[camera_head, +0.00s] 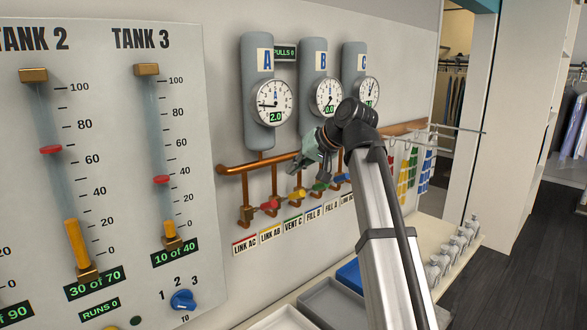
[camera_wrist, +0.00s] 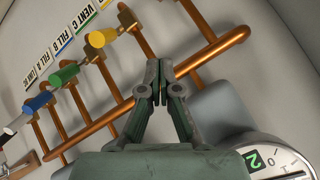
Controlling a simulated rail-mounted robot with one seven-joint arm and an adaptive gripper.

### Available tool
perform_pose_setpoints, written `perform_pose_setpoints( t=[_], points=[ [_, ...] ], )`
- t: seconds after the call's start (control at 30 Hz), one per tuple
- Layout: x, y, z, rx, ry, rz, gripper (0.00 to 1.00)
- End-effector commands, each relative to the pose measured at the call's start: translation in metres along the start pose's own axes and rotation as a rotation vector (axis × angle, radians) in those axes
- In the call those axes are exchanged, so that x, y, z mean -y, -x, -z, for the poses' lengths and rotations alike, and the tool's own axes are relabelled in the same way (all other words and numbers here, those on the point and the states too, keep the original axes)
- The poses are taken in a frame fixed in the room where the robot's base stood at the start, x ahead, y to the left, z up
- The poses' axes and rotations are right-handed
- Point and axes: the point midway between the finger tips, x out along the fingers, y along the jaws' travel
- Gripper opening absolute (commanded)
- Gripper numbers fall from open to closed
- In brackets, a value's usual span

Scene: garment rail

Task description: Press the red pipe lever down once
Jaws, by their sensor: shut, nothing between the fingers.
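The red pipe lever (camera_head: 268,205) is at the left end of the row of coloured levers under the copper pipe (camera_head: 240,168), above the LINK AC label. It is not visible in the wrist view. My gripper (camera_head: 293,171) is up and to the right of the red lever, near the pipe. In the wrist view my gripper (camera_wrist: 157,88) is shut and empty, with its fingertips overlapping the pipe; I cannot tell whether they touch it.
The yellow lever (camera_head: 297,195) and green lever (camera_head: 319,187) are right of the red one. Gauge A (camera_head: 272,103) reads 2.0, above the pipe. Trays (camera_head: 331,303) and several bottles (camera_head: 452,249) are on the counter below. The tank panel (camera_head: 110,190) stands left.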

Motion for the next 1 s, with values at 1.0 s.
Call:
perform_pose_setpoints(
  t=[1.0],
  points=[
    [0.001,-0.086,-0.039,0.000,0.001,0.001,0.00]
  ],
)
